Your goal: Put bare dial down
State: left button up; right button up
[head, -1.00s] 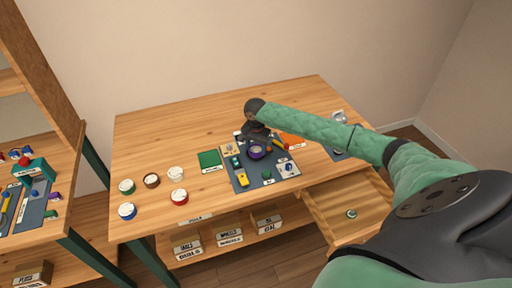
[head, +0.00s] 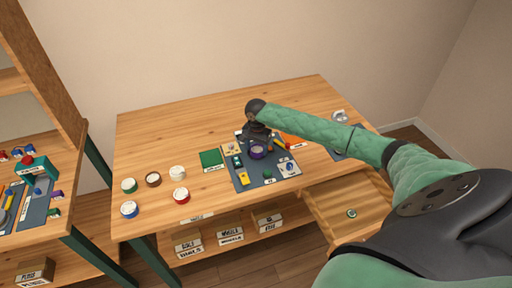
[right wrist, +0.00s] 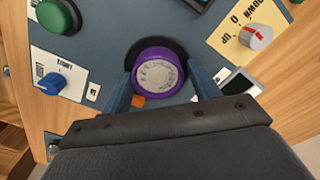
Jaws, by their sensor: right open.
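A round purple dial (head: 257,153) with a pale face sits on the dark blue mat (head: 240,184) on the wooden table. It also shows in the right wrist view as a purple dial (right wrist: 158,73), over a black round patch on the mat. My right gripper (right wrist: 161,88) is open, with one finger on each side of the dial. I cannot tell whether the fingers touch it. In the head view the right gripper (head: 257,137) is just above and behind the dial. My left gripper is not in view.
Around the dial are a yellow device (head: 243,178), a green button (right wrist: 58,15), a blue knob (right wrist: 52,83) and a red-and-grey knob (right wrist: 257,36). Several round lidded pots (head: 180,196) stand at left. An open drawer (head: 335,205) juts out at front right. The table's back left is clear.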

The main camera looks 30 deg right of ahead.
aim_at(257, 150)
jog(key=shift+s+f, duration=0.4)
jog(key=shift+f, duration=0.25)
jog(key=shift+r+b, duration=0.2)
jog(key=shift+b, duration=0.1)
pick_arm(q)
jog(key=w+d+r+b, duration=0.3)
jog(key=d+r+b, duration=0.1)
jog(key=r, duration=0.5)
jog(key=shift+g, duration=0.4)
pick_arm(e)
notch_tip(257, 150, up, 13)
jog(key=shift+w+r, duration=0.15)
jog(key=shift+w, duration=0.1)
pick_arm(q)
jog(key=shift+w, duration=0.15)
pick_arm(e)
jog(key=shift+d, duration=0.1)
